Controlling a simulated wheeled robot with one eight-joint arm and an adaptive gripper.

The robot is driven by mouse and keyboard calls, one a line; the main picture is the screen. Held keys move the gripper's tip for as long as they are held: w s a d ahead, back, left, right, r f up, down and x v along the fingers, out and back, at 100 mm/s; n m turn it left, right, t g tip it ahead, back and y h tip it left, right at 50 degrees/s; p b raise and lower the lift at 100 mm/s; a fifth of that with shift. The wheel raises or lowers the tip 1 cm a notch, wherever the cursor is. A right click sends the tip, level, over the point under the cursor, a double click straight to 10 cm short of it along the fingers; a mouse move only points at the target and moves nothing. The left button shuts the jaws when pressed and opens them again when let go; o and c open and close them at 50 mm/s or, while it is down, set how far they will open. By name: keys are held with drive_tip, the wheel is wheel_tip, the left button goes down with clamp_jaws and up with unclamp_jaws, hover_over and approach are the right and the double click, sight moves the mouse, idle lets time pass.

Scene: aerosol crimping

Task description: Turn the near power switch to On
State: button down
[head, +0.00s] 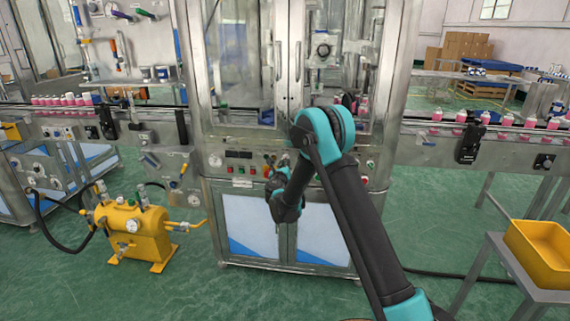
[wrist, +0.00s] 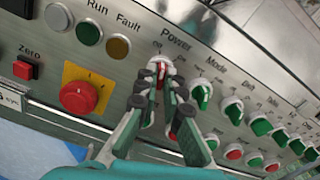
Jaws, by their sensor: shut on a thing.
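The near power switch (wrist: 161,68) is a red-handled knob on a pale round base, under the label "Power" on the steel control panel (wrist: 120,75). Its handle sits between the fingertips of my gripper (wrist: 160,82) in the wrist view, and the gripper is shut on it. The fingers hide the lower part of the knob. The small position marks around it are too blurred to read surely. In the head view my gripper (head: 270,165) is at the panel on the front of the machine, and the switch is hidden there.
Green knobs (wrist: 202,92) stand in a row right of the switch, with red ones below. A red emergency button (wrist: 78,96) on a yellow plate is to the left. The machine cabinet (head: 250,220) stands behind my arm. A yellow pump unit (head: 130,228) stands on the floor left.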

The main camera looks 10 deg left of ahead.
drive_tip(key=m, duration=0.9)
drive_tip(key=shift+m, duration=0.3)
idle(0.4)
drive_tip(key=c, duration=1.7)
unclamp_jaws()
drive_tip(key=shift+s, duration=0.15)
drive_tip(key=s, duration=1.1)
drive_tip(key=shift+s+a, duration=0.2)
drive_tip(key=shift+s, duration=0.2)
